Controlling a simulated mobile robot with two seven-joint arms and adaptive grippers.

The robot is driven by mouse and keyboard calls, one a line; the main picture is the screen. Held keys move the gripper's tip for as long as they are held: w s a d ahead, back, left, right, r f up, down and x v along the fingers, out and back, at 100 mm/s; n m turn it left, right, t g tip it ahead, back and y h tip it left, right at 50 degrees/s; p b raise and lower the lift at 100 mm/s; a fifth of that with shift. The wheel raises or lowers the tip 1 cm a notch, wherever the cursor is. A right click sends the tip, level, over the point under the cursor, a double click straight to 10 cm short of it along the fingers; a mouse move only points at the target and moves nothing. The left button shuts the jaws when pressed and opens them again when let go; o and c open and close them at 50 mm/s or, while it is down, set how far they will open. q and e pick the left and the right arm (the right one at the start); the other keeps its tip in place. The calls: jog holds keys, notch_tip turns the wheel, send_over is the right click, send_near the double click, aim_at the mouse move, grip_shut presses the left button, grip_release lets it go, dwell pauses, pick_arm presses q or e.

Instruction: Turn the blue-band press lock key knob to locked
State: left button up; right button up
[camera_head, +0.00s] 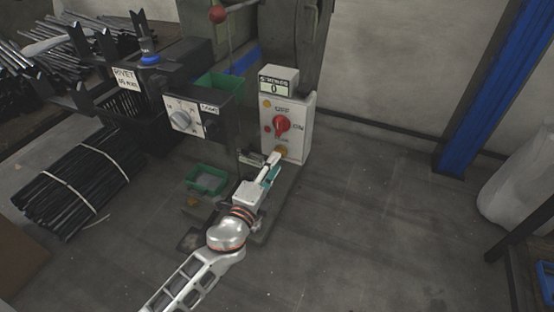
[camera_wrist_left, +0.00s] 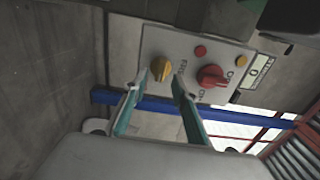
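The white control box (camera_head: 299,138) of the press stands in the middle of the head view, with a red selector knob (camera_head: 281,124) on its face. The fingers are apart and empty; contact with the knob cannot be made out. The red knob (camera_wrist_left: 212,76) is to the right of the fingers. My right gripper is not in view.
A dark box with a white dial (camera_head: 183,116) stands left of the control box. A green tray (camera_head: 206,180) sits below it. Bundled black rods (camera_head: 80,188) lie at the left. A blue post (camera_head: 490,90) stands at the right, with clear floor between it and the press.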

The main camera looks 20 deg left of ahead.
pick_arm(q)
jog(key=s, duration=0.8)
jog(key=shift+s+a, duration=0.15)
jog(key=shift+s, duration=0.15)
